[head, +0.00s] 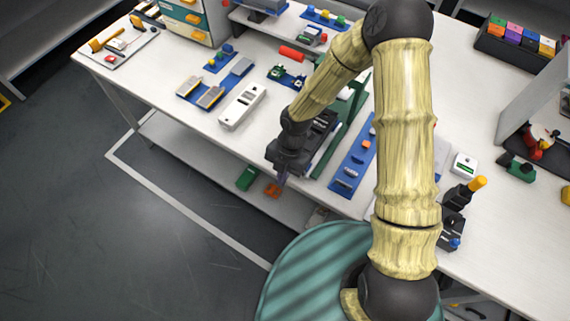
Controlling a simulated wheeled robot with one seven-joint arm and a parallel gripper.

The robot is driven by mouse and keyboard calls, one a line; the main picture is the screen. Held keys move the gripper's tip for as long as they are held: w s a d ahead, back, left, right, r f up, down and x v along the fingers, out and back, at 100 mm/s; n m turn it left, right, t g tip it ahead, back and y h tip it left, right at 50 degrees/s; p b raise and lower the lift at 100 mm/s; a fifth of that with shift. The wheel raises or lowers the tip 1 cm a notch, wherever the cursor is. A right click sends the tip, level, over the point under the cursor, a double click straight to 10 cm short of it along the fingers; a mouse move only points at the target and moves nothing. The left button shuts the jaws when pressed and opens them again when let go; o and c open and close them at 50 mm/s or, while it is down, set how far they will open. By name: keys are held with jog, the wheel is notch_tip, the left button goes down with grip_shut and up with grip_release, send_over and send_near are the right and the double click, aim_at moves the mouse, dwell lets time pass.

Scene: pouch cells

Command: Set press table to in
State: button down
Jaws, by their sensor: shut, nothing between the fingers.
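A green-framed device (349,133) stands on the white workbench behind my gripper, partly hidden by my arm. It looks like the press, but I cannot be sure. A dark block with slots (321,124) sits at its left side and may be the press table; whether it is in or out cannot be told. My gripper (282,179) is shut and empty, pointing down at the bench's front edge, just in front of the dark block. Whether it touches anything is unclear.
A white power-strip-like box (242,106) and blue trays with grey plates (202,93) lie to the left. A blue strip with small parts (353,158) lies to the right. A black device with a yellow handle (464,194) stands further right. A lower shelf (205,165) holds green and orange blocks.

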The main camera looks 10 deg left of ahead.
jog(key=w+p, duration=0.1)
jog(key=w+d, duration=0.1)
jog(key=w, duration=0.1)
jog(key=shift+w+d+p, duration=0.15)
jog(key=shift+d+p, duration=0.05)
jog(key=shift+p, duration=0.2)
jog(key=shift+f, duration=0.1)
jog(key=shift+w, duration=0.2)
